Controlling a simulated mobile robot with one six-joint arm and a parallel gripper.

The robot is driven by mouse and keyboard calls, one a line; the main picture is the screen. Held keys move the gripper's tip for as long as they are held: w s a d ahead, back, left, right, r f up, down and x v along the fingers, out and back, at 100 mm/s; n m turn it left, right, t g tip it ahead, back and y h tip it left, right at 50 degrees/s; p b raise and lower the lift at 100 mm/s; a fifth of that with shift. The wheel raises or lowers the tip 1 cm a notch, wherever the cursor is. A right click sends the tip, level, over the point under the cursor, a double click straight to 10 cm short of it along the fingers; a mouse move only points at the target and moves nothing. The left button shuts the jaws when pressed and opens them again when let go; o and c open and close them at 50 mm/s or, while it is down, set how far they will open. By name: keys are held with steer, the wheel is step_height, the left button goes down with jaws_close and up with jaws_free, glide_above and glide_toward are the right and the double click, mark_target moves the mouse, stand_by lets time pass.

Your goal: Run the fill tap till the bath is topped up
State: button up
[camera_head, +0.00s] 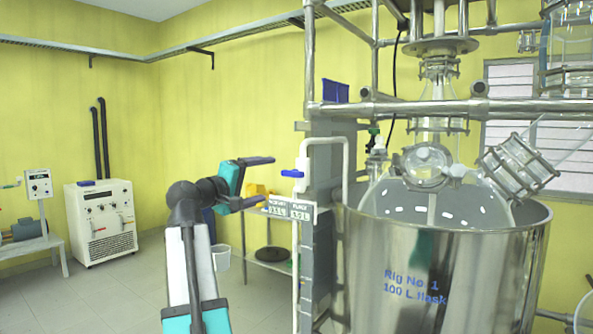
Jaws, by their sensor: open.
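The bath is a large steel tub (400,275) at the right, lettered "Rig No. 1 100 L flask". A glass flask (385,200) sits inside it; I cannot make out the water level behind the tub's wall. The fill tap has a blue handle (292,173) on a white pipe (325,140) that bends over and down to the tub's left rim. The handle lies about level, pointing left. My gripper (269,180) is open and empty, its two dark fingers one above the other. The fingertips are just left of the handle, with a small gap in the picture.
A grey post (322,255) with small label plates (288,210) stands below the tap. Steel frame pipes (450,108) and glassware cross above the tub. A low table (270,262) stands behind my arm.

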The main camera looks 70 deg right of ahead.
mark_target(297, 169)
steer(key=shift+s+d+m+p, duration=0.3)
steer(key=shift+d+m+p, duration=0.7)
steer(key=shift+m, duration=1.4)
steer(key=shift+s+d+m+p, duration=0.25)
steer(key=shift+d+m+p, duration=0.3)
steer(key=shift+m+p, duration=1.4)
steer(key=shift+s+d+m+p, duration=0.3)
steer(key=shift+d+m+p, duration=0.45)
steer(key=shift+m, duration=2.1)
steer(key=shift+d, duration=0.1)
steer(key=p+x, duration=0.4)
steer(key=x, duration=0.8)
steer(key=shift+r+p, duration=0.1)
steer(key=shift+p, duration=0.25)
steer(key=shift+x, duration=0.85)
steer(key=shift+c, duration=0.4)
